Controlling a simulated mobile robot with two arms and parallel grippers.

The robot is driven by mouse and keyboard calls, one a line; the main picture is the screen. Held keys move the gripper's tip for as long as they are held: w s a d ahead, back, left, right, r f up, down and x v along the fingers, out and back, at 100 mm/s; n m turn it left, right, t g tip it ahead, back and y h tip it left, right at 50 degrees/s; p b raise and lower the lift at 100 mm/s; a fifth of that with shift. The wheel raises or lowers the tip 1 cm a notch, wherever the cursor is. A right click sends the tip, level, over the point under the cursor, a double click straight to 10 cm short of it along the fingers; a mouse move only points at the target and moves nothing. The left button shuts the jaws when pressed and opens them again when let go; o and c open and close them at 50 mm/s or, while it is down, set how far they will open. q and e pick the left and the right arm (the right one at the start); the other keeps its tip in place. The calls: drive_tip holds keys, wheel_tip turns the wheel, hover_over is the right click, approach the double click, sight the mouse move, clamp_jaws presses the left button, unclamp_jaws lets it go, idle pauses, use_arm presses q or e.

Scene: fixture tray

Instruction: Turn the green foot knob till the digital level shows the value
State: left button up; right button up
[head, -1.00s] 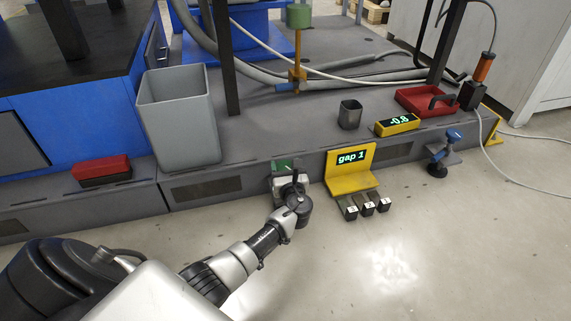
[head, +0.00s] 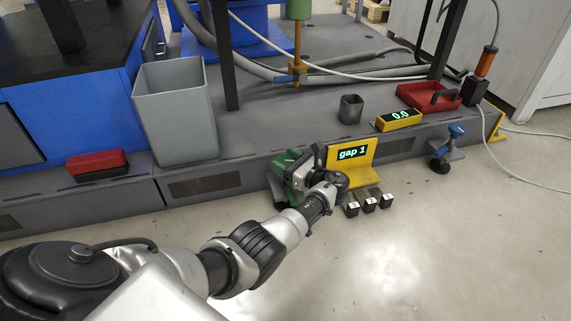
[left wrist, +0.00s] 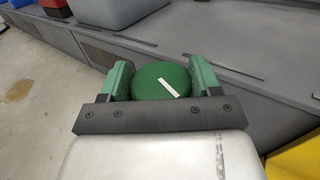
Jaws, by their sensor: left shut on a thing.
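The green foot knob (left wrist: 162,82) is a round green disc with a white mark line, seen in the left wrist view. My left gripper (left wrist: 161,74) has one finger on each side of it and is shut on it. In the head view the left gripper (head: 289,166) is low at the front face of the grey base, left of the yellow sign; the knob cannot be told apart there. The digital level (head: 399,120) is a yellow box on the base and reads 0.0. The yellow sign (head: 362,154) reads "gap 1". My right gripper is out of view.
Several small dark numbered blocks (head: 370,203) stand on the floor in front of the sign. A grey bin (head: 176,110), a grey cup (head: 350,108) and a red tray (head: 413,97) stand on the base. The front floor is clear.

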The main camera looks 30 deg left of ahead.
use_arm(q)
drive_tip(key=shift+g, duration=0.3)
drive_tip(key=o, duration=0.9)
drive_tip(key=shift+d+r, duration=0.1)
drive_tip(key=shift+d, duration=0.3)
drive_tip(key=d, duration=0.3)
drive_tip(key=d+p, duration=0.1)
drive_tip(key=d, duration=0.2)
drive_tip(key=s+d+p, duration=0.1)
drive_tip(key=d, duration=0.3)
idle(0.8)
